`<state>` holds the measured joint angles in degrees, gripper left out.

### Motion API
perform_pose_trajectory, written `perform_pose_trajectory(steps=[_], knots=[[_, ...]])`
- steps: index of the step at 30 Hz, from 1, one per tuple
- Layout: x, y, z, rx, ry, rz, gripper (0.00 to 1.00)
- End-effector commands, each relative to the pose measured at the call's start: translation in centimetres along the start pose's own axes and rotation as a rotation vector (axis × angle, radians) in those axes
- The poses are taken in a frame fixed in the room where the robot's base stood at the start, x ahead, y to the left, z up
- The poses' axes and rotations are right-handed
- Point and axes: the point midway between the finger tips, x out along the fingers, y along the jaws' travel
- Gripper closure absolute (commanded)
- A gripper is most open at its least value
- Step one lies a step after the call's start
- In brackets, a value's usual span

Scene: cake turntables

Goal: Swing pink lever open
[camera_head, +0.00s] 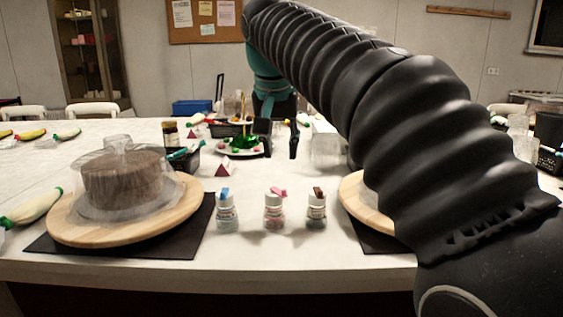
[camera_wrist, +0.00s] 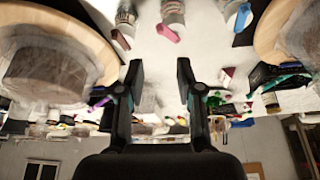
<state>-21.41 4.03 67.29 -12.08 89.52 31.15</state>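Three small jars stand in a row on the white table between two turntables. The middle jar (camera_head: 273,215) has a pink lever (camera_head: 278,191) on its top, sticking out to the right. The left jar (camera_head: 227,217) has a blue lever (camera_head: 224,192) and the right jar (camera_head: 316,212) a brown one (camera_head: 318,192). In the wrist view, which is upside down, the pink lever (camera_wrist: 168,33) shows at the top middle. My gripper (camera_head: 278,148) is open and empty, behind and above the middle jar. Its spread fingers also show in the wrist view (camera_wrist: 160,76), apart from the lever.
A covered brown cake (camera_head: 124,180) sits on the left wooden turntable (camera_head: 70,229) on a dark mat (camera_head: 180,237). My arm hides much of the right turntable (camera_head: 358,203). Behind the jars are a plate with green food (camera_head: 243,147) and a dark red triangular card (camera_head: 222,169).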

Motion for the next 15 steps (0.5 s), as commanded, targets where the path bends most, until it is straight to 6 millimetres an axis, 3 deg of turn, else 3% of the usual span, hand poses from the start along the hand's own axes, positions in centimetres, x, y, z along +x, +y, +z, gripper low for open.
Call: perform_pose_trajectory(steps=[12,13,15], knots=[[-1.03,-0.01,0.02,-0.001,0.0,0.0,0.64],[-1.03,-0.01,0.03,-0.001,0.0,0.0,0.66],[-1.06,-0.16,0.09,-0.004,0.0,-0.001,0.84]])
